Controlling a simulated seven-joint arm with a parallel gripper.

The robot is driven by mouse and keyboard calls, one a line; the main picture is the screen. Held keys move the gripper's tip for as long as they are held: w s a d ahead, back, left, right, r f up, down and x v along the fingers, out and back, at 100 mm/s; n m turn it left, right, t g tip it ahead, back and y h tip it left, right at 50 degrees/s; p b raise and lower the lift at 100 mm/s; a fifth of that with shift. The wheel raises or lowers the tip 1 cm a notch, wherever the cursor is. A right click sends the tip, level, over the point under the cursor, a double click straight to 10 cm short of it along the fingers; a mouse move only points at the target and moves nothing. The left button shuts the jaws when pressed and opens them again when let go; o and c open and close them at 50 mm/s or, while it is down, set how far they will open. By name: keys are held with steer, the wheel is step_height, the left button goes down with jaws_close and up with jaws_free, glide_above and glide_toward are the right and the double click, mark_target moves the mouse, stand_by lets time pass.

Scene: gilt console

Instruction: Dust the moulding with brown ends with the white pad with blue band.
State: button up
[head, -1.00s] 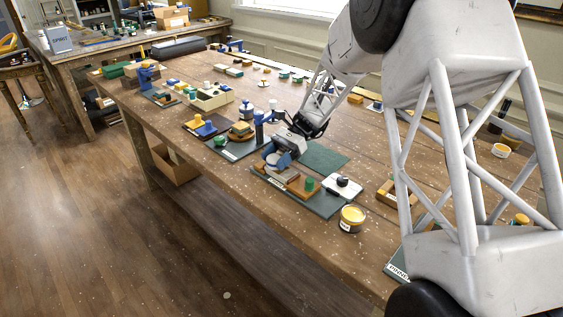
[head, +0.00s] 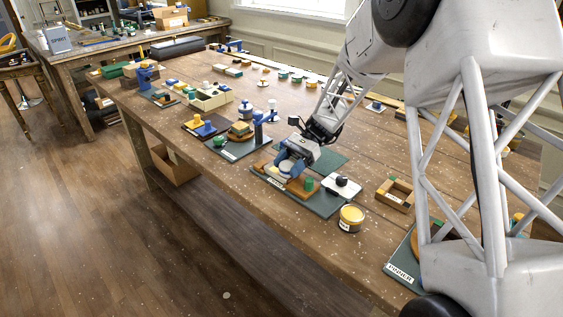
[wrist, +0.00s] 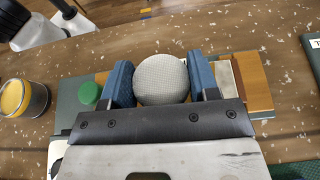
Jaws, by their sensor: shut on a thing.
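My gripper (wrist: 161,85) has two blue fingers shut on a round, pale grey-white pad (wrist: 161,79), seen from above in the wrist view. The pad's blue band cannot be made out. The moulding with brown ends (wrist: 254,82) lies beneath, mostly hidden by the pad and gripper. One brown end and a pale strip beside it show to the right in the wrist view. In the head view my gripper (head: 291,164) is low over the moulding, on a dark green board (head: 322,208). Whether the pad touches the moulding cannot be told.
A green knob (head: 309,184) stands close beside my gripper. A white block with a black knob (head: 342,183) and a yellow-topped tin (head: 351,217) are to the right. A board with a blue post (head: 258,132) stands to the left.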

mark_target(271, 163)
steer(key=shift+s+d, duration=0.35)
steer(key=shift+f, duration=0.15)
steer(key=shift+w+a+r, duration=0.2)
steer(key=shift+w+a, duration=0.1)
steer(key=shift+a, duration=0.05)
steer(key=shift+w+a+f, duration=0.15)
steer(key=shift+w+a, duration=0.35)
steer(key=shift+w, duration=0.05)
steer(key=shift+w+a+f, duration=0.1)
steer(key=shift+w+a, duration=0.15)
steer(key=shift+a, duration=0.05)
steer(key=shift+w+a+r, duration=0.2)
steer(key=shift+w+a, duration=1.55)
steer(key=shift+w, duration=0.05)
step_height(271, 163, up, 8)
steer(key=shift+f, duration=0.2)
